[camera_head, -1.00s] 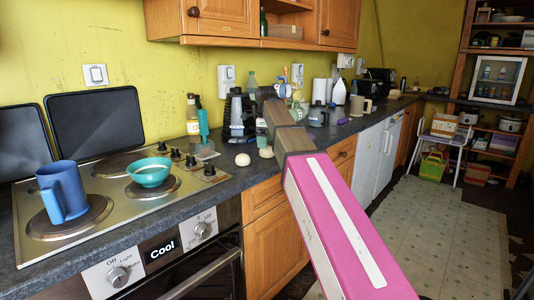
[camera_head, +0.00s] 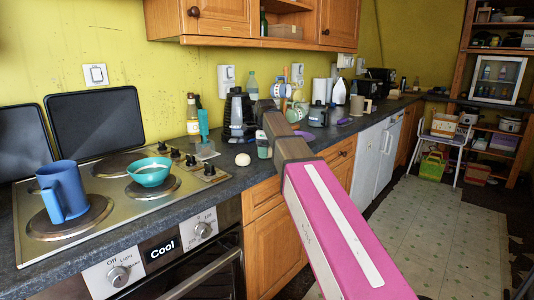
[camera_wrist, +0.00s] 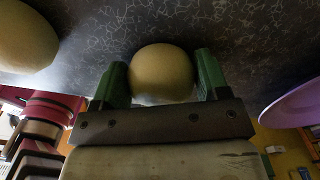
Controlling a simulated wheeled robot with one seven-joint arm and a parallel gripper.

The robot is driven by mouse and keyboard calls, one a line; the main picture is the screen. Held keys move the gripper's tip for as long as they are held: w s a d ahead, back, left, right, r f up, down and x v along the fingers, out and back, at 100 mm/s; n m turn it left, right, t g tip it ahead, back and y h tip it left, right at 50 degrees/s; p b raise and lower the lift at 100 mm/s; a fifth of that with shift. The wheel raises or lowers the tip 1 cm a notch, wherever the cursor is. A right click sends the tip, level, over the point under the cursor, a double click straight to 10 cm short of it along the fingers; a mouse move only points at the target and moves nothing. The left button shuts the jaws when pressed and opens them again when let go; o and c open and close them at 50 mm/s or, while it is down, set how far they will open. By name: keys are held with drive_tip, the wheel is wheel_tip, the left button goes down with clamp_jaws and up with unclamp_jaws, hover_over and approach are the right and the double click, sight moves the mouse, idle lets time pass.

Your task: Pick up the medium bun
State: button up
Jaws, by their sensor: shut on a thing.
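A round tan bun (camera_wrist: 162,74) sits between the two green fingers of my gripper (camera_wrist: 163,80) in the wrist view. The fingers are shut on its sides. In the head view my gripper (camera_head: 264,146) is low over the dark counter, and the held bun is hidden there by my arm. Whether the bun touches the counter is unclear. A second pale bun (camera_head: 242,159) rests on the counter just left of my gripper. It also shows at the left of the wrist view (camera_wrist: 22,38).
The hob (camera_head: 105,200) with a blue mug (camera_head: 64,191) and a teal bowl (camera_head: 149,172) lies to the left. A dark appliance (camera_head: 237,118) stands behind the buns. A purple item (camera_head: 303,135) lies to the right, partly behind my arm.

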drive_tip(key=shift+r, duration=0.15)
drive_tip(key=shift+r, duration=0.55)
wheel_tip(320, 180, up, 3)
drive_tip(key=shift+f, duration=0.1)
drive_tip(key=s+a+r, duration=0.4)
drive_tip(key=s+a, duration=0.1)
drive_tip(key=a, duration=0.3)
drive_tip(key=s+a+r, duration=0.4)
drive_tip(key=a, duration=0.4)
drive_tip(key=s+a+r, duration=0.3)
drive_tip(key=s+a, duration=0.2)
drive_tip(key=a, duration=0.3)
drive_tip(key=s+a+f, duration=0.3)
drive_tip(key=s+a, duration=0.8)
drive_tip(key=a, duration=0.2)
drive_tip(key=shift+s+a, duration=0.2)
drive_tip(key=shift+s, duration=0.05)
drive_tip(key=shift+f, duration=0.2)
drive_tip(key=shift+f, duration=2)
